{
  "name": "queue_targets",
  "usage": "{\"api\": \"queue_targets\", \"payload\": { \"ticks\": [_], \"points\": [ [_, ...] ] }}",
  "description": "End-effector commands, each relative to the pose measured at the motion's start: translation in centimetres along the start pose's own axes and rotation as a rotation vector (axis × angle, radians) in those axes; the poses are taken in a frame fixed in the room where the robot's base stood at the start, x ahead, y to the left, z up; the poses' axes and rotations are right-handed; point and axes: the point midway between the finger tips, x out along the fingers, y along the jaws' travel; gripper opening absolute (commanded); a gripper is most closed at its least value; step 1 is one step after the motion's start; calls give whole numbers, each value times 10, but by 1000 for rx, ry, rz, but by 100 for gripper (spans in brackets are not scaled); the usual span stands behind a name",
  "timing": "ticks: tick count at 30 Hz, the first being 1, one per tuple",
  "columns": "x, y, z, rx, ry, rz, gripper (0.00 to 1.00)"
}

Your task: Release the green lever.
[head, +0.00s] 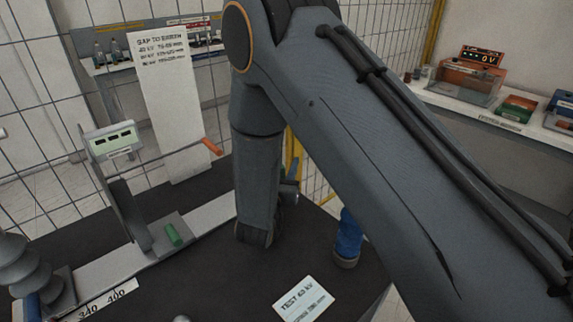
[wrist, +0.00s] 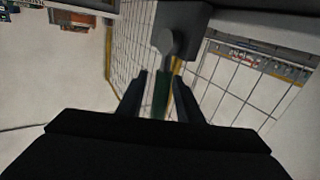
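A green lever (head: 174,235) stands on a grey clamp block on the pale rail (head: 110,265), left of my arm in the head view. In the wrist view a green upright piece (wrist: 161,95) lies between the two fingers of my gripper (wrist: 160,92), with narrow gaps seeming to show on both sides. Behind it is a dark grey block (wrist: 188,18) with a round knob (wrist: 166,42). I cannot tell whether this green piece is the same lever. My gripper looks open. In the head view my arm hides most of my gripper.
A grey ribbed insulator (head: 28,268) stands at left. Wire fence (head: 60,130) encloses the back.

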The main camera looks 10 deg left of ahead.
Motion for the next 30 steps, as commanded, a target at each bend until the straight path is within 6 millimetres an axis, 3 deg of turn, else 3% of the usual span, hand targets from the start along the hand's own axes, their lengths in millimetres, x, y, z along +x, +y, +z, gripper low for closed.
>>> {"api": "queue_targets", "payload": {
  "ticks": [1,6,30],
  "points": [
    [0,0,0,0,0,0,29],
    [0,0,0,0,0,0,0],
    [7,5,4,79,-117,-7,0]
  ]
}}
